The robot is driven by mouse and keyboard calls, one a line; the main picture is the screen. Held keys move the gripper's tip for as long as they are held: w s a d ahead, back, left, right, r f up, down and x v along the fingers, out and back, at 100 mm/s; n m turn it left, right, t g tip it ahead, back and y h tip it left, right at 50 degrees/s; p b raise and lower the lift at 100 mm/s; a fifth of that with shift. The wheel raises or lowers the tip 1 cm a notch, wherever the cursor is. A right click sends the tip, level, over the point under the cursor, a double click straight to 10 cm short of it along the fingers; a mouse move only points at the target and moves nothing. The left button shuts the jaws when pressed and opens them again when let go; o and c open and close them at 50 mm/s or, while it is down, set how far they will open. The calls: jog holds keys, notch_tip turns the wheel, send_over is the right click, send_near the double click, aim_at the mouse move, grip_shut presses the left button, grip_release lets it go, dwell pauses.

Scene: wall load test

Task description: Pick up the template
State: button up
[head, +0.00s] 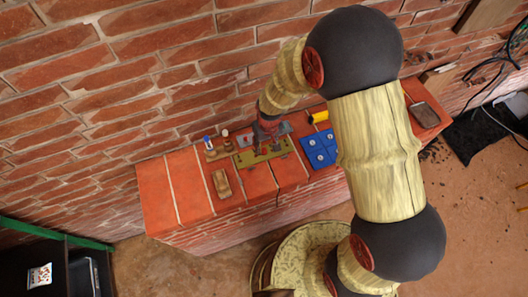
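A flat olive-green plate (246,158), which looks like the template, lies on the red brick ledge (185,185). I cannot be sure that it is the template. My arm reaches over from the right. My gripper (267,149) points down at the middle of the olive plate and hides part of it. Its fingers are small and dark here, and I cannot tell whether they touch the plate or how far apart they are.
A blue plate (320,148) with pale spots and a yellow cylinder (318,117) lie to the right. A wooden block (222,184) lies front left, and small items on a wooden holder (211,152) stand behind it. A brick wall (110,90) rises behind the ledge.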

aim_at(264, 149)
jog(key=f, duration=0.4)
jog(key=shift+w+a+f, duration=0.15)
jog(key=shift+w+a, duration=0.1)
jog(key=shift+c, duration=0.5)
grip_shut()
